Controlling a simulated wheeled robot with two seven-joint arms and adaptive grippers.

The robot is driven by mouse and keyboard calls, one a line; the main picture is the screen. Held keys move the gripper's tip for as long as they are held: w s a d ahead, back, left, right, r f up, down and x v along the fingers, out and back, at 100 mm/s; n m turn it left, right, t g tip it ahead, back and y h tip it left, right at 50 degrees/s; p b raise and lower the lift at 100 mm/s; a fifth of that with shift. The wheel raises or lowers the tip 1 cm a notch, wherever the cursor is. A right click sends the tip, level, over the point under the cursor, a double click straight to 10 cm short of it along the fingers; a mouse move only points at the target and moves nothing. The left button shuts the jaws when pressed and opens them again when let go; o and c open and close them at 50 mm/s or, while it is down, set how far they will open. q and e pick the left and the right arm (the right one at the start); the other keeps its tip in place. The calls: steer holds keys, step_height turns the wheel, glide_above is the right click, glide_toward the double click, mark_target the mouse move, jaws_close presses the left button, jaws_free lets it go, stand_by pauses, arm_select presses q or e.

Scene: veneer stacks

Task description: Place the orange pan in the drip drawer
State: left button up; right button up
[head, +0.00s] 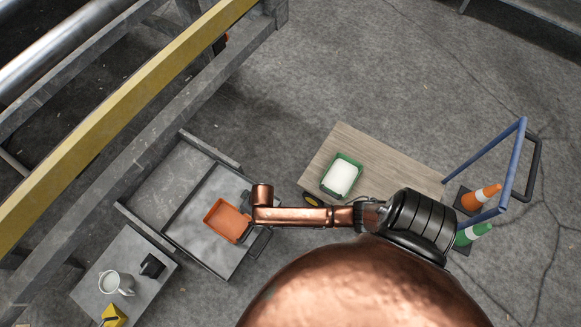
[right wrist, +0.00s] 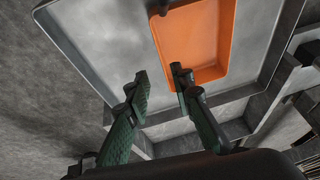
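The orange pan (head: 228,220) lies in the grey drip drawer (head: 188,222), towards the drawer's right side in the head view. In the right wrist view the pan (right wrist: 205,42) rests on the pale drawer floor (right wrist: 105,35), open side showing. My right gripper (right wrist: 161,82) has its two green fingers apart at the pan's near left edge. One fingertip overlaps the pan in the picture and the other is outside it; I cannot tell whether either touches. In the head view my right arm reaches left over the drawer's edge and hides the fingers. My left gripper is not in view.
A wooden-topped cart (head: 335,150) with a blue handle carries a green tray (head: 329,187) of white material. Two cones (head: 480,196) stand by it. A yellow beam (head: 110,103) runs along the upper left.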

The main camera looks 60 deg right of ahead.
steer(key=shift+s, duration=0.15)
steer(key=s+r+g, duration=0.2)
steer(key=s, duration=1.9)
steer(key=s+d+r, duration=0.2)
steer(key=s+r, duration=0.1)
steer(key=s, duration=0.3)
steer(key=s+d+r+g, duration=0.1)
steer(key=s+d+r, duration=0.1)
steer(key=s, duration=0.5)
steer(key=s+d+r+g, duration=0.1)
steer(key=s+r, duration=0.4)
steer(key=s, duration=0.1)
steer(key=shift+s+d, duration=0.25)
steer(key=shift+d, duration=0.15)
